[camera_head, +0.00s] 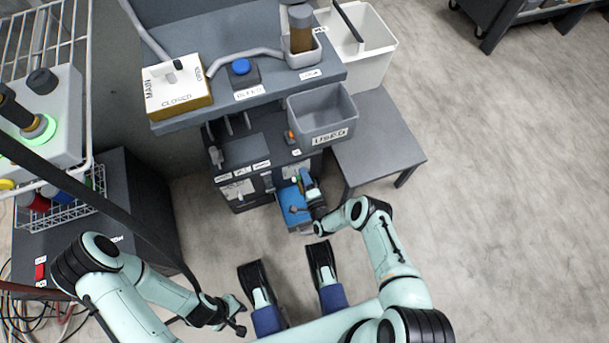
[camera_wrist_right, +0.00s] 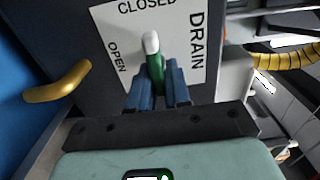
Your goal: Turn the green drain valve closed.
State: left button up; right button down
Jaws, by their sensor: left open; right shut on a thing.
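In the right wrist view the green drain valve handle (camera_wrist_right: 155,68) with a white tip stands on a white plate (camera_wrist_right: 185,35) marked CLOSED, OPEN and DRAIN. The white tip points up towards the word CLOSED; OPEN is at the lower left. My right gripper (camera_wrist_right: 158,88) is shut on the green handle, with a dark blue finger on each side. In the head view my right gripper (camera_head: 308,190) is low at the front of the dark cabinet, and its arm hides most of the valve area. My left gripper (camera_head: 236,312) is open and empty, low above the floor.
A blue box (camera_head: 291,208) sits beside my right gripper. A grey USED bin (camera_head: 322,115) overhangs it. A yellow handle (camera_wrist_right: 58,82) and a yellow hose (camera_wrist_right: 285,56) flank the plate. The floor to the right is clear.

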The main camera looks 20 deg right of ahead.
jog(key=shift+w+a, duration=0.1)
dwell(0.4)
jog(key=c, duration=1.2)
grip_release()
jog(key=shift+o, duration=0.2)
